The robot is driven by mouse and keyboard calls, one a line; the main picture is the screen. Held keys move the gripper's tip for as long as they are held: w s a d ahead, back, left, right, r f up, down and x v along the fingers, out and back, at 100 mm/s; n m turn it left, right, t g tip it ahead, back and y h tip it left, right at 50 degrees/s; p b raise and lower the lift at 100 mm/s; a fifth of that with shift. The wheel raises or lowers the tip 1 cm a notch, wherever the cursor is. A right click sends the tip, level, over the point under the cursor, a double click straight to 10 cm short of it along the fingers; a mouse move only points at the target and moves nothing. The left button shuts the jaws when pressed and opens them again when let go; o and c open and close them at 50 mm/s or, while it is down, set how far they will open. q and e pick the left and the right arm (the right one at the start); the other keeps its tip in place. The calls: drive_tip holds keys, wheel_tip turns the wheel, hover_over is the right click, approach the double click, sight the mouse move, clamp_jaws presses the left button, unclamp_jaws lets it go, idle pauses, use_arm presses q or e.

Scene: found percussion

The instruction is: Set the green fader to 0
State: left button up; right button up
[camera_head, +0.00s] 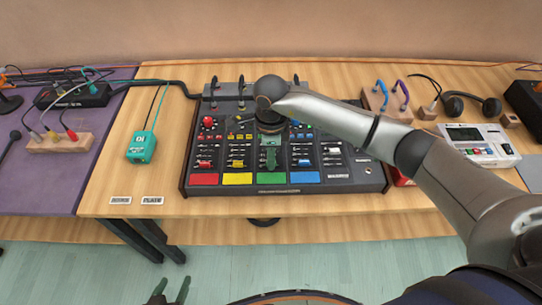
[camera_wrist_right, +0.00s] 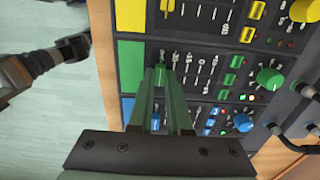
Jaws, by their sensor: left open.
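The mixer (camera_head: 372,180) is a dark console with red, yellow, green and blue strips. The green strip has a green pad (camera_head: 271,178) at its front edge; the pad also shows in the right wrist view (camera_wrist_right: 131,52). My right gripper (camera_head: 270,168) points down over this strip, with its fingertips (camera_wrist_right: 162,70) at the fader slot just behind the pad. A narrow gap shows between its fingers. The green fader's cap is hidden or too small to pick out, so a grip on it is unclear. My left gripper (camera_head: 170,292) is open and empty, below the table's front edge.
A teal box (camera_head: 142,147) stands left of the mixer. A white-topped device (camera_head: 478,143) and headphones (camera_head: 470,105) lie to the right. Blue and yellow pads flank the green one, and knobs stand behind the faders.

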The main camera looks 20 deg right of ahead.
clamp_jaws()
idle(0.8)
drive_tip(key=shift+w+b, duration=0.2)
drive_tip(key=shift+b, duration=0.1)
drive_tip(key=w+b, duration=0.1)
drive_tip(key=w+d+b, duration=0.1)
drive_tip(key=w, duration=0.1)
drive_tip(key=w+b, duration=0.1)
drive_tip(key=b, duration=0.1)
drive_tip(key=shift+w+d, duration=0.25)
drive_tip(key=shift+w, duration=0.25)
use_arm(q)
drive_tip(key=f, duration=0.2)
drive_tip(key=w+f, duration=0.1)
drive_tip(key=f, duration=0.1)
drive_tip(key=shift+w+d+f, duration=0.1)
drive_tip(key=shift+w+d, duration=0.05)
drive_tip(key=shift+w, duration=0.05)
use_arm(e)
drive_tip(key=shift+s, duration=0.15)
drive_tip(key=o, duration=0.6)
unclamp_jaws()
